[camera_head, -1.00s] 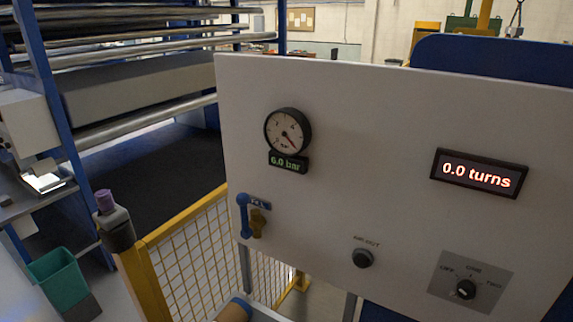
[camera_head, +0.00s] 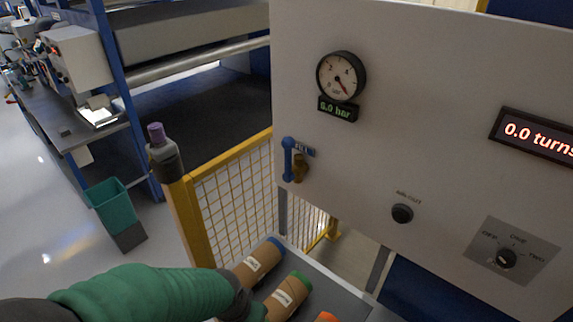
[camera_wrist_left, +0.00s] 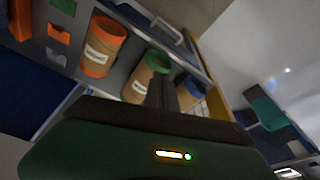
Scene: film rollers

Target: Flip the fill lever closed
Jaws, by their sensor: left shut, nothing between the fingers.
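The fill lever (camera_head: 288,160) is a blue handle on a brass valve (camera_head: 300,168) at the lower left of the pale panel (camera_head: 400,120). It hangs vertically, beside a small blue FILL label. In the left wrist view my left gripper (camera_wrist_left: 163,90) is shut and empty, over cardboard rollers with coloured ends. The lever is not seen in that view. My right gripper is out of view.
Cardboard rollers (camera_head: 257,263) lie on a tray below the panel, close to my left arm. A yellow mesh fence (camera_head: 230,205) with a bottle-like device (camera_head: 162,150) on its post stands left of the panel. A teal bin (camera_head: 112,205) stands on the floor.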

